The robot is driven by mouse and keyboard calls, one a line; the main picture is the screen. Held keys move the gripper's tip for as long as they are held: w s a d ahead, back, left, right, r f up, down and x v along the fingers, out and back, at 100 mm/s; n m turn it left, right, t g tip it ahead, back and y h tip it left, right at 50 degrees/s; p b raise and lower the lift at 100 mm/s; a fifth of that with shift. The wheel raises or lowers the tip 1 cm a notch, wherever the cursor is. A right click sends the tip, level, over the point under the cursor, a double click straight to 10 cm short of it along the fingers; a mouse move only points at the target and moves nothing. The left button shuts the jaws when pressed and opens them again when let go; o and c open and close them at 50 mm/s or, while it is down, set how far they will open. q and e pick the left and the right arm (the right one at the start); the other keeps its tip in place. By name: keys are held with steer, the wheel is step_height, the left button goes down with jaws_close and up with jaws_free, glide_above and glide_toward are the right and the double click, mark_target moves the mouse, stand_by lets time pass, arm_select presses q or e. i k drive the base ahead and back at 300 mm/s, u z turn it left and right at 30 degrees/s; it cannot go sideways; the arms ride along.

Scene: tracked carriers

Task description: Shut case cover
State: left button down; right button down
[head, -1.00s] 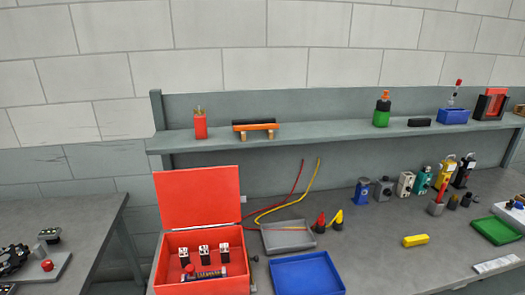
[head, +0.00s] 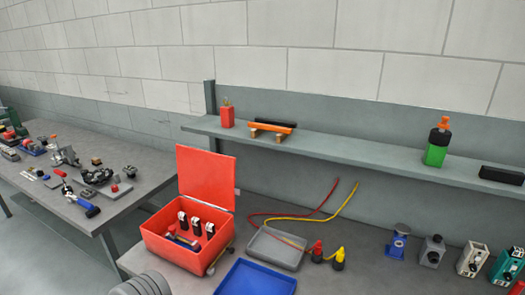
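The red case (head: 176,246) stands on the grey workbench, left of centre in the head view. Its red cover (head: 207,176) stands open, nearly upright, along the back edge. Inside the case are three black-and-white blocks (head: 196,226) and a dark cylindrical item with a yellowish end lying in front of them. Neither of my grippers can be made out in the view.
A grey tray (head: 291,261) and a blue tray (head: 235,290) lie right of the case. Red and yellow cables run behind them. A grey ribbed shape (head: 143,286) shows at the bottom edge, before the bench. A shelf (head: 340,149) runs above the bench. A second table (head: 85,218) stands left.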

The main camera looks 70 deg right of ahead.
mark_target(207, 178)
steer(key=z, duration=1.35)
